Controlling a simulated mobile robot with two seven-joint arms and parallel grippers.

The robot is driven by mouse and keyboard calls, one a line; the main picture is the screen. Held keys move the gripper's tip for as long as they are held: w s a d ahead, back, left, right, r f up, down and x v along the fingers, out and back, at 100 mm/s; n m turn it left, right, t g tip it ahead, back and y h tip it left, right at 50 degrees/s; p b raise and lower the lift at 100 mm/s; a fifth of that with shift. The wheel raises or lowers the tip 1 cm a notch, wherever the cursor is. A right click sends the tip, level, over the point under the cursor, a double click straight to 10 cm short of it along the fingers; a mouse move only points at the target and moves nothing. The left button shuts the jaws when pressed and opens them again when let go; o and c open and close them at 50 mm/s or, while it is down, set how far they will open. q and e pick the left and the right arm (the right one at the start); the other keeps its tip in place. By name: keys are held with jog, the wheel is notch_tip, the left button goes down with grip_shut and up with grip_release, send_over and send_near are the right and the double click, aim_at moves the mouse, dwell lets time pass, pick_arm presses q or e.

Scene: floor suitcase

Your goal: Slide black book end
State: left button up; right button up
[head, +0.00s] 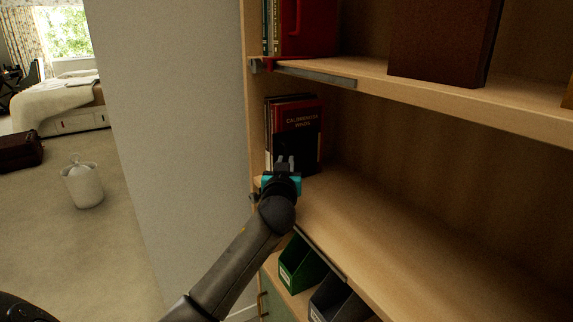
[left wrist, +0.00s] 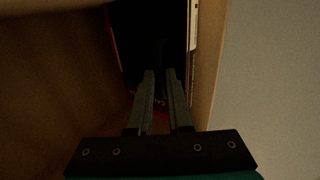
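A row of upright books (head: 297,112) stands at the left end of the middle shelf; the front one has a red top with lettering. A black panel (head: 308,150) covers its lower part; it looks like the black book end, though its edges blend into the dark cover. My left gripper (head: 285,160) is just in front of it, pointing at it. In the left wrist view the fingers (left wrist: 160,75) are parallel with a narrow empty gap, facing a dark upright surface (left wrist: 150,40). Whether the tips touch it cannot be told. My right gripper is not in view.
The middle shelf (head: 390,225) is bare to the right of the books. An upper shelf (head: 430,85) holds a red item and a brown box (head: 445,40). Green and dark file holders (head: 302,265) stand below. A wall (head: 180,120) borders the left side.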

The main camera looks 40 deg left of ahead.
pick_arm(q)
jog(key=o, duration=0.3)
jog(key=shift+o, duration=0.2)
jog(key=shift+s+d, duration=0.1)
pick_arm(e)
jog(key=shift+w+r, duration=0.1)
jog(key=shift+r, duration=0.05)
pick_arm(q)
jog(key=shift+s+d, duration=0.15)
jog(key=p+v, duration=0.3)
jog(key=v, duration=1.1)
jog(key=shift+s+d+p, duration=0.15)
jog(key=shift+s+p, duration=0.15)
jog(key=shift+p, duration=0.1)
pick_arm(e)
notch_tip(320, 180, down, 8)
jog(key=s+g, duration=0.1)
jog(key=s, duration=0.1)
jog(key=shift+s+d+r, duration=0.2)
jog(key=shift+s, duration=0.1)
